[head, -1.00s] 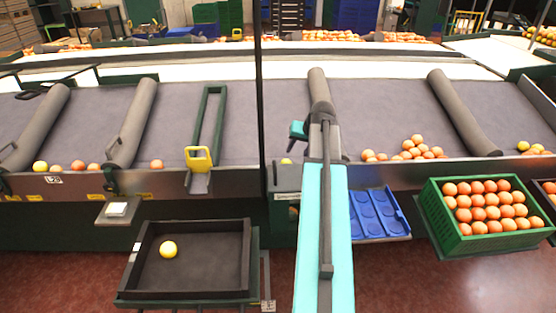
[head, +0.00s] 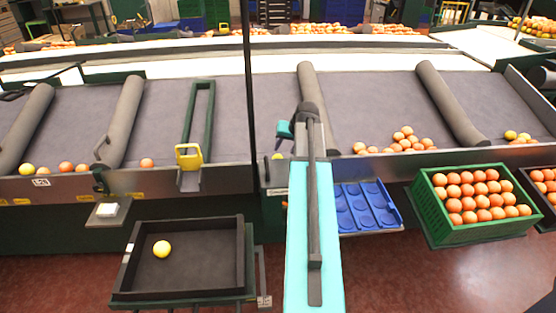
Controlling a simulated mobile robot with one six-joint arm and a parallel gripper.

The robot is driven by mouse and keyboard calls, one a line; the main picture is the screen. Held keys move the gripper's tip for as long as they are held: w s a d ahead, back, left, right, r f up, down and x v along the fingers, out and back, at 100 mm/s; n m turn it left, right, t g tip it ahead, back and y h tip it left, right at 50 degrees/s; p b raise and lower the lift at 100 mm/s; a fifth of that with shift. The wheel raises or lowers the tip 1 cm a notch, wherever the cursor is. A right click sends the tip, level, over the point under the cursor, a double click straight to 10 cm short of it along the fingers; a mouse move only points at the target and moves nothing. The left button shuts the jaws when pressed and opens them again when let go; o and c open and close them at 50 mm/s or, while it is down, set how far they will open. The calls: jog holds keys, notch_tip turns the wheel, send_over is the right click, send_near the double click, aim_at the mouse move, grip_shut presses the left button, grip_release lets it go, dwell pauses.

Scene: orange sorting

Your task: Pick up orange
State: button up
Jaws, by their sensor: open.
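Several oranges (head: 404,138) lie in a loose heap at the lower edge of the grey sloping belt, right of my arm. More oranges (head: 66,168) rest along the same edge at the far left, and a single orange (head: 147,162) lies near the left middle. A green crate (head: 425,203) at the right is filled with oranges in rows. My turquoise arm reaches forward in the middle of the head view. Its far end bends down behind the dark joint, and my gripper itself does not show.
A blue tray (head: 366,207) with round hollows sits right of my arm. A black tray (head: 190,275) at lower left holds one yellow fruit (head: 162,249). Dark rollers (head: 318,105) divide the belt. A thin dark post (head: 249,100) stands left of my arm.

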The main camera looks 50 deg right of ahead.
aim_at(279, 156)
jog(key=shift+p+x, duration=0.3)
jog(key=shift+x, duration=2.1)
jog(key=shift+p+x, duration=0.9)
jog(key=shift+x, duration=1.65)
jog(key=c, duration=0.7)
jog(key=shift+r, duration=0.1)
jog(key=shift+r+b, duration=1.05)
jog(key=shift+r, duration=3.85)
